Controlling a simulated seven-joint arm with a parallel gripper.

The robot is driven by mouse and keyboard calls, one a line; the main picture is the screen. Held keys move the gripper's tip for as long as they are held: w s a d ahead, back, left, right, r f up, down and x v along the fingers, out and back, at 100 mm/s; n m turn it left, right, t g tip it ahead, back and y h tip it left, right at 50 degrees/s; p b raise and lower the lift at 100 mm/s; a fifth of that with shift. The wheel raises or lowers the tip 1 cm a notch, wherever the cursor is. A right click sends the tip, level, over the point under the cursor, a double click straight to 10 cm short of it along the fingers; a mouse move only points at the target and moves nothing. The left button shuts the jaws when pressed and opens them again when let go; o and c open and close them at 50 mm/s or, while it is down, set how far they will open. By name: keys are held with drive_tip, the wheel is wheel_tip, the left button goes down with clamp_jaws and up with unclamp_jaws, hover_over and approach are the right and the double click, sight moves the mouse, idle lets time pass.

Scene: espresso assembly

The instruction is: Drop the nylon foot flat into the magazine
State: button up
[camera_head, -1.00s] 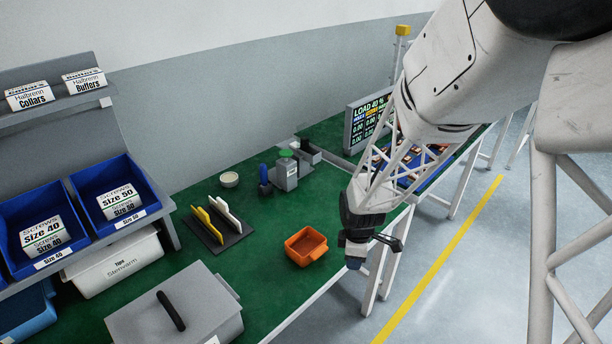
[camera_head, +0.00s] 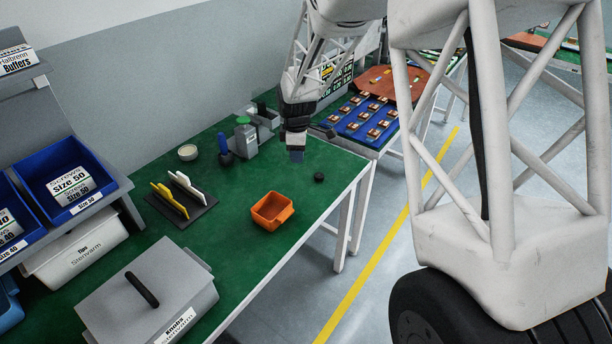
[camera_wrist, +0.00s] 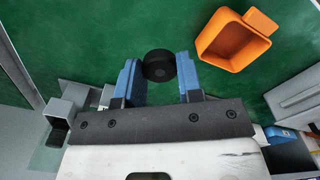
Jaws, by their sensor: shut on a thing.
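My gripper (camera_head: 296,156) points down over the green bench, behind and to the right of the orange bin. In the wrist view its two blue fingers (camera_wrist: 158,82) stand apart with a round black nylon foot (camera_wrist: 158,65) between them, and they are shut on it. No thing in view is clearly marked as the magazine; a grey open-topped holder (camera_head: 262,115) stands left of my gripper.
The orange bin (camera_head: 272,212) stands near the bench's front edge. A green-topped grey box (camera_head: 245,138), a blue-handled thing (camera_head: 225,148) and a slotted rack (camera_head: 183,204) stand to the left. A blue board with parts (camera_head: 365,118) lies to the right. Bench around the bin is clear.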

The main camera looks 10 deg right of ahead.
drive_tip(key=w+a+r, duration=0.3)
drive_tip(key=w+r, duration=0.2)
drive_tip(key=w, duration=0.4)
drive_tip(key=w+a+r, duration=0.3)
drive_tip(key=w+r, duration=0.3)
drive_tip(key=w, duration=0.4)
drive_tip(key=w+a+r, duration=0.3)
drive_tip(key=w+r, duration=0.3)
drive_tip(key=w, duration=0.3)
drive_tip(key=shift+w+a+r, duration=0.25)
drive_tip(key=shift+w, duration=0.05)
drive_tip(key=shift+f, duration=3.4)
drive_tip(key=shift+f, duration=0.3)
drive_tip(key=o, duration=1.3)
drive_tip(key=shift+r, duration=0.15)
